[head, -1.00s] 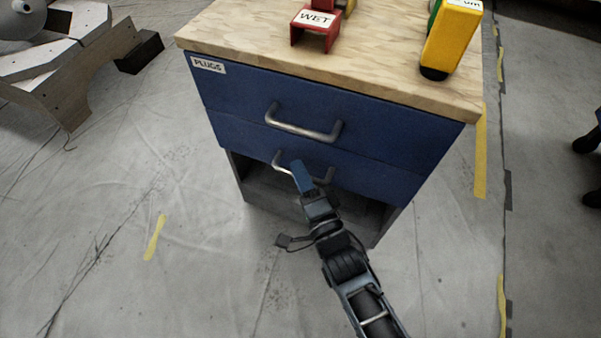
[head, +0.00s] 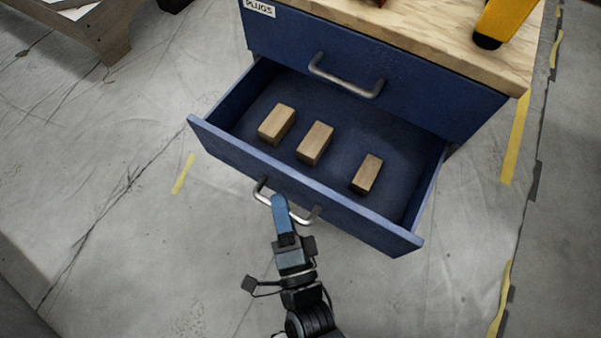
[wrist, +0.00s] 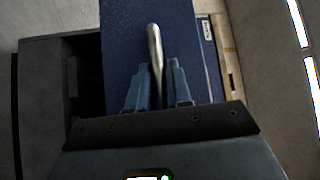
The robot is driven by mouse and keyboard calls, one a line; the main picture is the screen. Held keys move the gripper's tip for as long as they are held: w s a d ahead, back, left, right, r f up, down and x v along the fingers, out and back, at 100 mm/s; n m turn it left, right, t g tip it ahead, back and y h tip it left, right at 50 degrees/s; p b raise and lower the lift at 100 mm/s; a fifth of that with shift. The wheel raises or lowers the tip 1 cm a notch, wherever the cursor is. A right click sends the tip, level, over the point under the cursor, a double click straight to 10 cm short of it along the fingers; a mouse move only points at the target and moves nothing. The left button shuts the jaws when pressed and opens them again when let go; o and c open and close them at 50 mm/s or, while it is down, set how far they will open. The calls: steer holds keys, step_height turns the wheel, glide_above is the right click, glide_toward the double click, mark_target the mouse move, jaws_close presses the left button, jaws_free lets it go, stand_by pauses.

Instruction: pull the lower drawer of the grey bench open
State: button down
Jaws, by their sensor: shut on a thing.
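The bench has a blue front with a pale wooden top (head: 480,50). Its lower drawer (head: 235,150) stands well out from the body, and its inside shows. Three small wooden blocks lie in it: a left block (head: 276,124), a middle block (head: 315,143) and a right block (head: 367,174). The lower drawer's metal handle (head: 262,190) is on its front. My gripper (head: 281,212) is at this handle, partly covering it. In the wrist view the handle (wrist: 154,45) runs between the blue fingers of my gripper (wrist: 157,88), which are shut on it.
The upper drawer (head: 400,90), labelled PLUGS, is closed, with its own handle (head: 345,80) above the open drawer. A yellow object (head: 508,18) stands on the top. A wooden stand (head: 95,30) is at the upper left. Floor around the drawer is clear.

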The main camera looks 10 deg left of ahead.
steer(key=s+a, duration=0.2)
steer(key=s, duration=0.5)
steer(key=shift+a, duration=0.25)
steer(key=c, duration=1.2)
jaws_free()
steer(key=shift+o, duration=0.2)
steer(key=v, duration=0.7)
steer(key=shift+s+d+p, duration=0.2)
steer(key=shift+s+p, duration=0.15)
